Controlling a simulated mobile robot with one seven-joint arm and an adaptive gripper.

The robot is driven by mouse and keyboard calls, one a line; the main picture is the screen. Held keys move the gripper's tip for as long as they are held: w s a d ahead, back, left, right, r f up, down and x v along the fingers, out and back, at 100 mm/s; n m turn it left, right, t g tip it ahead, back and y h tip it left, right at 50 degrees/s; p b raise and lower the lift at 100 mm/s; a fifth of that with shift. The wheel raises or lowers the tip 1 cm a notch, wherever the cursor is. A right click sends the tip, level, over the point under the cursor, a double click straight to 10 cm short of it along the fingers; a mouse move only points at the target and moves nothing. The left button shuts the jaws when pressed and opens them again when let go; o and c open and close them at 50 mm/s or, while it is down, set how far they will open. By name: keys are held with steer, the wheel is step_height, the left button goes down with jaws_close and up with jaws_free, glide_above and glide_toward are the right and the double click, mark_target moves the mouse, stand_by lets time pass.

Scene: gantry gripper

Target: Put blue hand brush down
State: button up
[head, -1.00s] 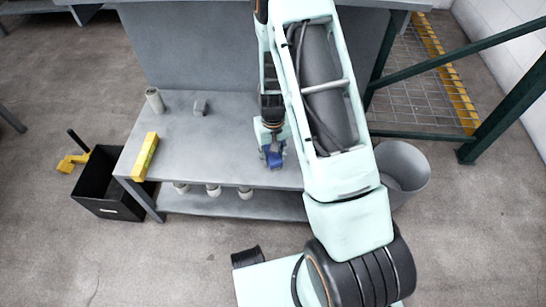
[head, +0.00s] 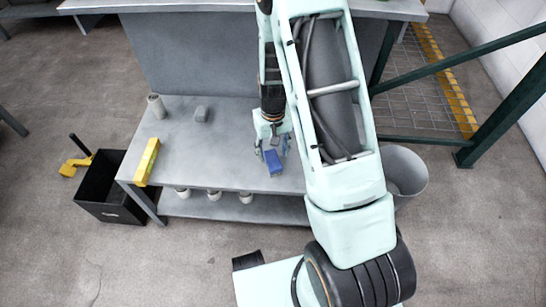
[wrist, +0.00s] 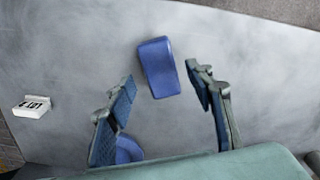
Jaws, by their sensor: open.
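The blue hand brush (head: 275,163) lies on the grey bench (head: 215,145) near its front edge. In the wrist view its blue block (wrist: 158,67) shows on the bench top, and a rounded blue part (wrist: 128,150) shows low beside the left finger. My gripper (head: 272,150) is open just above the bench, with its fingers spread on either side of the brush. In the wrist view my gripper (wrist: 162,82) has a clear gap between each fingertip and the block. The middle of the brush is hard to make out.
A yellow block (head: 147,162), a pale cylinder (head: 156,105) and a small grey block (head: 201,114) stand on the bench's left side. A black crate (head: 112,205) is on the floor at left. A grey bin (head: 409,170) stands at right. The bench's middle is clear.

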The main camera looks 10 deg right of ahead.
mark_target(273, 160)
step_height(273, 160, up, 6)
steer(key=p, duration=0.1)
steer(key=shift+r, duration=0.15)
stand_by(0.5)
